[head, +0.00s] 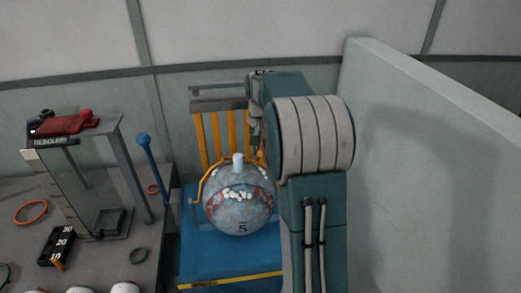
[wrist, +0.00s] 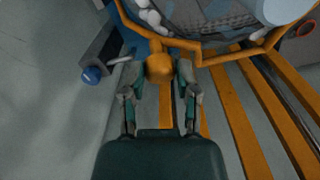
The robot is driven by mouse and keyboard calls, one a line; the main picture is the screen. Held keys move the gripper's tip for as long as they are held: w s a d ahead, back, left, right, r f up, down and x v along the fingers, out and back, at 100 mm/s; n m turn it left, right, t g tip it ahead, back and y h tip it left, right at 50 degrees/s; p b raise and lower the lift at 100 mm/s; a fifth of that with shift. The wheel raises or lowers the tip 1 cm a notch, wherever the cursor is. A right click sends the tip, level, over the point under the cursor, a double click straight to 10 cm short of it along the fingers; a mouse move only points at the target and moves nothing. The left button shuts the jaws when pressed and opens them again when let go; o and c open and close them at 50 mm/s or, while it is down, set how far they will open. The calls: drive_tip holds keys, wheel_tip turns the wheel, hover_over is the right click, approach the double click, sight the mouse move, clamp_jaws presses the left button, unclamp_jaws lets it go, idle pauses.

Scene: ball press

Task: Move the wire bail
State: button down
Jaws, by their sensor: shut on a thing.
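The wire bail (head: 201,184) is an orange hoop around a round, mottled ball (head: 240,205) marked 5 in the head view. In the wrist view the bail (wrist: 215,57) runs along the ball's edge and carries an orange knob (wrist: 160,67). My gripper (wrist: 160,82) is shut on this knob, with one finger on each side of it. In the head view my arm hides most of the gripper and the right side of the bail. A white neck or cap stands on top of the ball.
Orange upright bars (head: 216,138) stand behind the ball. A blue base (head: 205,262) lies beneath it. A pale green wall (head: 430,150) rises close on the right. At left, a grey table (head: 95,262) carries a REBOUND frame (head: 130,165), rings and a blue-knobbed lever (head: 152,165).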

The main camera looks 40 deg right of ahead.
drive_tip(key=w+d+f, duration=0.2)
drive_tip(key=w+f, duration=0.2)
drive_tip(key=w, duration=0.1)
drive_tip(key=shift+w+d+f, duration=0.15)
drive_tip(key=shift+d+f, duration=0.1)
drive_tip(key=shift+d, duration=0.05)
idle(0.4)
drive_tip(key=shift+c, duration=1.9)
unclamp_jaws()
